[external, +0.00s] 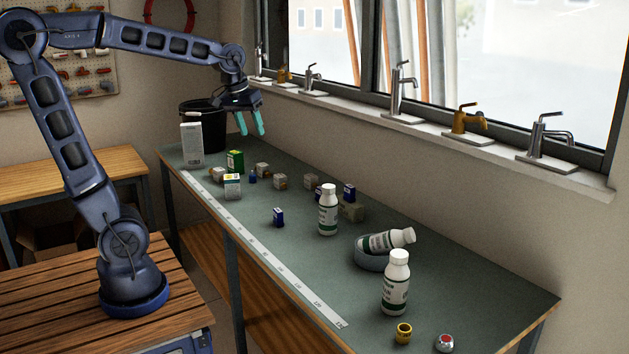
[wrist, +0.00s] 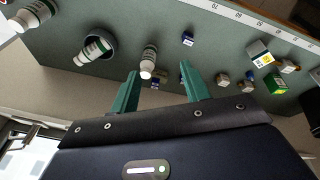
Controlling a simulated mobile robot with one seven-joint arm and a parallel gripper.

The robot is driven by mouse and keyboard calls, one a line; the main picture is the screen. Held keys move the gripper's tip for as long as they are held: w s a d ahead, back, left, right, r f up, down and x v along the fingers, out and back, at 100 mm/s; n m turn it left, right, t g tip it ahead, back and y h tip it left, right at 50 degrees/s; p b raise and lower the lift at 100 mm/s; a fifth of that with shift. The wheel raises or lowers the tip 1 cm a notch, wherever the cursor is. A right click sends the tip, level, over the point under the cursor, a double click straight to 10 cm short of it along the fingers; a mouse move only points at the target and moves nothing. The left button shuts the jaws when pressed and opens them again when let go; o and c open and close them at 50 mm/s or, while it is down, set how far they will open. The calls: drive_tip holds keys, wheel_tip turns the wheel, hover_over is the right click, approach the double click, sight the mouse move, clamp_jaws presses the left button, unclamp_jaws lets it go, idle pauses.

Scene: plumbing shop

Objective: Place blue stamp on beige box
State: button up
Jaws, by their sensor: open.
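A small blue piece, seemingly the blue stamp (external: 253,177), stands on the green bench top among small boxes. It also seems to show in the wrist view (wrist: 250,75), too small to make out well. Several small beige cardboard boxes stand around it, one just behind it (external: 263,170) and one to its right (external: 280,182); I cannot tell which is the task's beige box. My gripper (external: 250,124) is open and empty, high above the far part of the bench. In the wrist view its teal fingers (wrist: 159,72) are spread with nothing held between them.
White bottles (external: 328,212) stand on the bench, and one lies tilted in a grey bowl (external: 371,259). Dark blue boxes (external: 278,217), a green box (external: 235,161) and a tall white box (external: 191,147) stand nearby. A black bucket (external: 207,122) is at the far end. Taps line the sill.

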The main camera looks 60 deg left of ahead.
drive_tip(key=s+f+m, duration=0.2)
drive_tip(key=s, duration=0.6)
drive_tip(key=s+d+f+m+t, duration=0.1)
drive_tip(key=s+f+m, duration=0.2)
drive_tip(key=s, duration=0.5)
drive_tip(key=shift+s+f, duration=0.15)
drive_tip(key=shift+s, duration=0.2)
